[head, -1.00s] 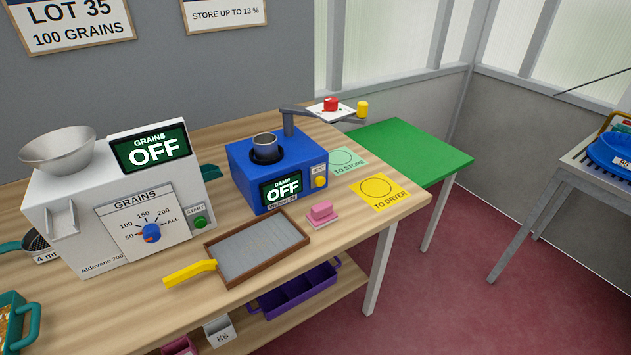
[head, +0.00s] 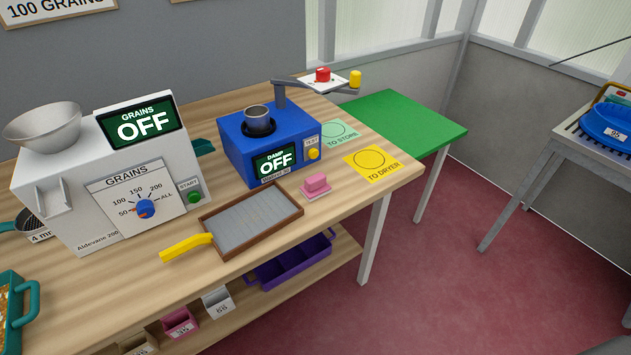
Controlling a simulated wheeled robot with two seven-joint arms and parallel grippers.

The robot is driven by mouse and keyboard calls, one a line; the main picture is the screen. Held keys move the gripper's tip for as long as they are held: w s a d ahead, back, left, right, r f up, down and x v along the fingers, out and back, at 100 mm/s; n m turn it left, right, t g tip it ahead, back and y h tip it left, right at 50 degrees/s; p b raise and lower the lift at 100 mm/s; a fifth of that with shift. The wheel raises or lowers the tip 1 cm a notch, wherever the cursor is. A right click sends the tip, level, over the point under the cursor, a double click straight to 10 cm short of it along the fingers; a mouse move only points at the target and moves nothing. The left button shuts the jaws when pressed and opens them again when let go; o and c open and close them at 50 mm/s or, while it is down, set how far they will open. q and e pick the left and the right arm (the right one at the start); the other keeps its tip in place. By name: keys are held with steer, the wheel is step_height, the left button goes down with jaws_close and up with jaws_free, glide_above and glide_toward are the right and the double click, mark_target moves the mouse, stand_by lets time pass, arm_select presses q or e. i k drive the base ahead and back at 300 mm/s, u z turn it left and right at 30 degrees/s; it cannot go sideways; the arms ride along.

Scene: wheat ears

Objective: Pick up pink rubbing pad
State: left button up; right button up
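The pink rubbing pad (head: 316,186) sits on the wooden bench (head: 300,233), near its front right edge. It is a small pink block with a raised grip on top and a paler base. It lies between the wood-framed tray and the yellow TO DRYER card. Neither of my grippers shows in the head view.
A wood-framed tray (head: 250,222) with a yellow handle (head: 186,246) lies left of the pad. The blue damp meter (head: 266,143) stands behind it. The yellow TO DRYER card (head: 370,163) lies to its right. The white grain counter (head: 118,190) stands left. A purple crate (head: 290,266) is below.

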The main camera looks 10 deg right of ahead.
mark_target(317, 187)
steer(key=u, duration=2)
steer(key=k, duration=1.1)
steer(key=z, duration=0.65)
